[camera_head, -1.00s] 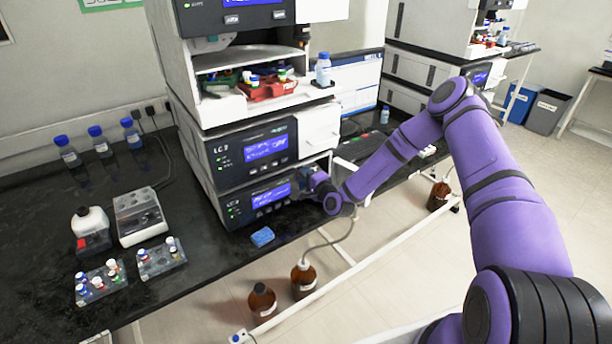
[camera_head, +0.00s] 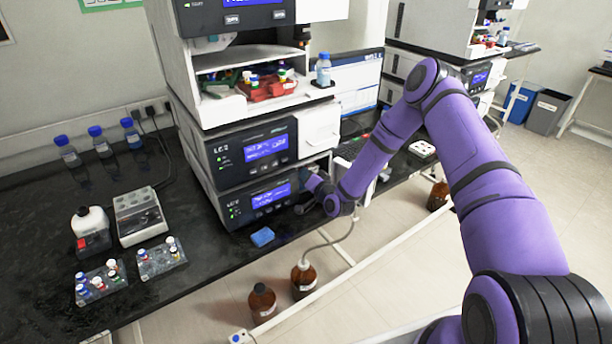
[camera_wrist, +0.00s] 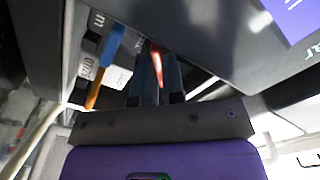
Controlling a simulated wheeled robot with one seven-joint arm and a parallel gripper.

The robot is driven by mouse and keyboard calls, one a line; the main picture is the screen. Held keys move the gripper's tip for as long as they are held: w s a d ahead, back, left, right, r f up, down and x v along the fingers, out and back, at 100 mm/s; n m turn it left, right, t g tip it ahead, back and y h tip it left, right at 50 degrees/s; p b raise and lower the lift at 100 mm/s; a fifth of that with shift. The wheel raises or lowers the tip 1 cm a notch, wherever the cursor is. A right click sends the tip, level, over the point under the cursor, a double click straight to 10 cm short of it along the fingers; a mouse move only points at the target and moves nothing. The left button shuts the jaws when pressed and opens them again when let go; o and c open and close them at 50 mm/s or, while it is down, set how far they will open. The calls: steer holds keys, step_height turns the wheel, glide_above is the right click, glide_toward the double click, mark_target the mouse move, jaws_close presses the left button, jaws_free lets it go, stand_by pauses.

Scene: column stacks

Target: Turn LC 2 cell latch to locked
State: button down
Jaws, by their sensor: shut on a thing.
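The LC 2 stack stands on the black bench, its lower module (camera_head: 245,203) showing a lit blue display. My gripper (camera_head: 302,207) is at the right end of this module's front, at the open recess beside the display. In the wrist view my gripper (camera_wrist: 157,88) has its two dark fingers close together on a narrow red-orange piece, which looks like the cell latch (camera_wrist: 156,62). A blue strip (camera_wrist: 112,45) and an orange strip (camera_wrist: 95,93) lie left of the fingers, by printed labels. The fingers and wrist hide most of the latch, so its angle cannot be told.
The upper LC 2 module (camera_head: 228,152) sits directly above. A blue sponge (camera_head: 262,237) lies on the bench in front of the stack. Brown bottles (camera_head: 262,301) stand on the floor below the bench edge. Vial racks (camera_head: 160,258) are at the left.

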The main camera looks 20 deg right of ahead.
steer(key=n, duration=0.3)
steer(key=shift+n, duration=2.2)
steer(key=c, duration=1.2)
jaws_free()
steer(key=v, duration=1)
steer(key=shift+s+d, duration=0.15)
steer(key=shift+s, duration=0.25)
